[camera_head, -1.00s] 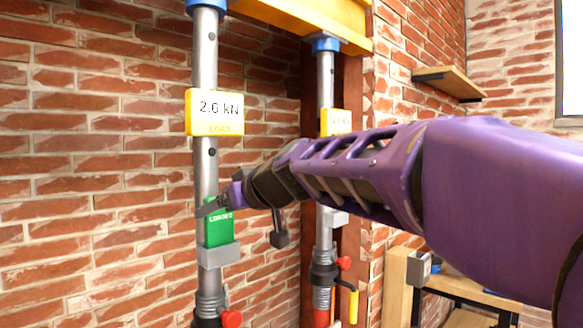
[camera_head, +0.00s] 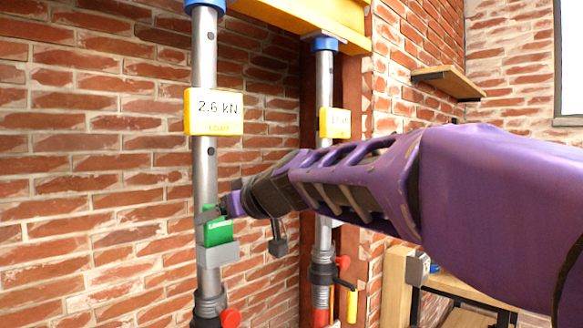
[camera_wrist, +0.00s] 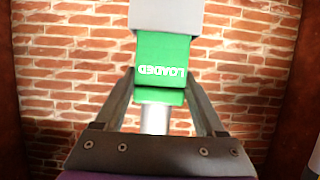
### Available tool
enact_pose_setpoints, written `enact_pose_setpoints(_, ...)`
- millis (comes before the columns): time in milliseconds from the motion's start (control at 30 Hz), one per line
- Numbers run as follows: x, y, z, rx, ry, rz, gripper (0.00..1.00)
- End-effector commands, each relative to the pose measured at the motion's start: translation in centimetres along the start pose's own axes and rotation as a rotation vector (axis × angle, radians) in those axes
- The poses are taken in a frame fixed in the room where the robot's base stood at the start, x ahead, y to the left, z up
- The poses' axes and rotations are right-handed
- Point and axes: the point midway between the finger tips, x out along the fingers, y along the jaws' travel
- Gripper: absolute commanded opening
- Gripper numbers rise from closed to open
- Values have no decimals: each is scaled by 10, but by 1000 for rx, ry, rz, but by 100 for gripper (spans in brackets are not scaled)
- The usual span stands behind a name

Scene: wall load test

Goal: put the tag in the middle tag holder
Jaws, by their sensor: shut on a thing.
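The green tag (camera_head: 217,232), lettered "LOADED", stands upright at the grey tag holder (camera_head: 218,255) on the near steel prop. Its lower part is hidden in the holder. My gripper (camera_head: 212,213) is shut on the upper part of the tag. In the wrist view the scene is upside down, so the tag (camera_wrist: 162,70) shows between my two fingers with the grey holder (camera_wrist: 178,16) above it. The tag lines up with the holder there. I cannot tell whether the tag touches the holder's bottom.
A yellow load display (camera_head: 214,111) reading 2.6 kN sits on the near prop (camera_head: 206,170) above the tag. A second prop (camera_head: 324,80) stands behind my arm, with its own display (camera_head: 335,123). A brick wall (camera_head: 100,190) lies close behind. A workbench (camera_head: 465,292) is at right.

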Motion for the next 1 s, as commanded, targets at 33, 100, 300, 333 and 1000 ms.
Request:
enact_pose_setpoints(33,-1,-1,0,-1,0,0,18)
enact_pose_setpoints(100,0,-1,1,-1,0,0,18)
enact_pose_setpoints(300,0,-1,1,-1,0,-1,86)
enact_pose_setpoints(333,0,-1,1,-1,0,-1,92)
enact_pose_setpoints(1000,-8,-1,-18,0,-1,-1,100)
